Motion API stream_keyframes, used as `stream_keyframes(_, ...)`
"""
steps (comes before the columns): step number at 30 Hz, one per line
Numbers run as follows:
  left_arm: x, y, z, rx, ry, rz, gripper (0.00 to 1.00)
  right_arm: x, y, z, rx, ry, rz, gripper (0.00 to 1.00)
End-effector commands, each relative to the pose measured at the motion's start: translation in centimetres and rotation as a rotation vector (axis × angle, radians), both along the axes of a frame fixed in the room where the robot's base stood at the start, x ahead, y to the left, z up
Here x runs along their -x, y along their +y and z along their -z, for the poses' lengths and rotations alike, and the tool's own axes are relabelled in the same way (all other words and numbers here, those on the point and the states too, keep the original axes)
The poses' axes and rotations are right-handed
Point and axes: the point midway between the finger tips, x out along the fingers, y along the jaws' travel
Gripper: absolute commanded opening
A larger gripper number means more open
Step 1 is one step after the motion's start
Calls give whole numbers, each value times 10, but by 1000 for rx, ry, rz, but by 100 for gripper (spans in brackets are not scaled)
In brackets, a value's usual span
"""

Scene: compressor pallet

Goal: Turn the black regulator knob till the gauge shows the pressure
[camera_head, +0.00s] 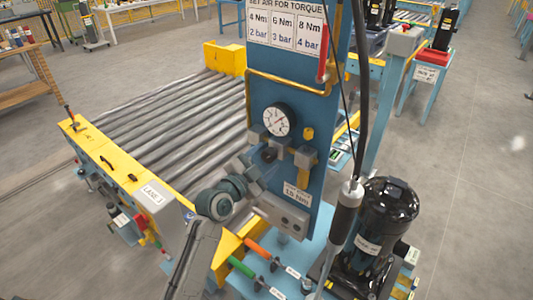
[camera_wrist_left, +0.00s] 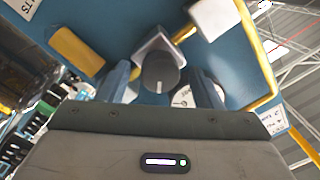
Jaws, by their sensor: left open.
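The black regulator knob (camera_head: 269,154) sits on the blue post, just below the round white gauge (camera_head: 277,120). The gauge has a dark rim; its needle reading is too small to tell. My left gripper (camera_head: 256,166) is at the knob, low and to its left in the head view. In the left wrist view, the knob (camera_wrist_left: 160,74) with a pale line on its face lies between the two open blue-grey fingers (camera_wrist_left: 161,85); I see gaps on both sides. The gauge (camera_wrist_left: 183,97) is partly hidden there by a finger. My right gripper is not in view.
The torque sign (camera_head: 284,27) lists 2, 3 and 4 bar. Yellow pipe and grey fittings surround the knob. A screwdriver (camera_head: 345,212) hangs on a cable at right, before a black compressor (camera_head: 386,215). A roller conveyor (camera_head: 165,115) lies left. Orange and green-handled tools are below.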

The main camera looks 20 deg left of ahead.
Motion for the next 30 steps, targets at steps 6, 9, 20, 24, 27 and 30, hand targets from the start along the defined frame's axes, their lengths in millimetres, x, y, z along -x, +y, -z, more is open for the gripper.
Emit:
stream_keyframes(6,-15,-5,0,2,1,0,59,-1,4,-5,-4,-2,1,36)
stream_keyframes(9,-15,-5,0,1,0,0,59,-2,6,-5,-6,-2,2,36)
stream_keyframes(20,-15,-5,1,1,0,0,20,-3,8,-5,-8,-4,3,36)
stream_keyframes(24,-15,-5,1,2,1,0,15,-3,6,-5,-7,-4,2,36)
stream_keyframes(27,-15,-5,1,9,4,0,15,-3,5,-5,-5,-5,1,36)
stream_keyframes(30,-15,-5,0,30,11,0,15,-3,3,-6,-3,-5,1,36)
